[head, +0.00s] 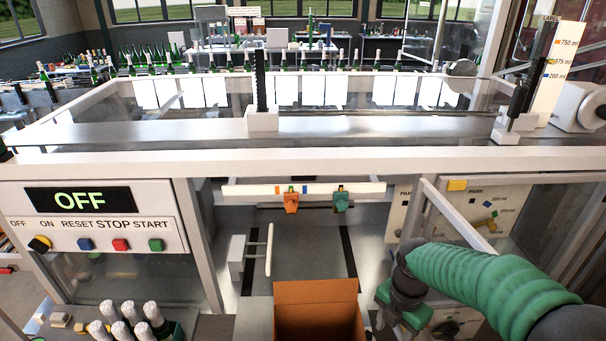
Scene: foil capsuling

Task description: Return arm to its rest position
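My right arm, in a green ribbed sleeve, comes in from the lower right of the head view. Its end, with dark grey joints and my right gripper (400,308), hangs low in front of the machine, just right of an open cardboard box (317,291). The gripper points down and away, and its fingertips do not show clearly, so I cannot tell whether it is open or shut. I see nothing clearly held in it. My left arm and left gripper are out of view.
The control panel (95,225) at left reads OFF, with a knob and coloured buttons. An orange lever (291,203) and a green lever (341,202) hang from a white bar. Foil-topped bottles (130,311) stand at lower left. Framed PARK panels (480,215) are right, behind my arm.

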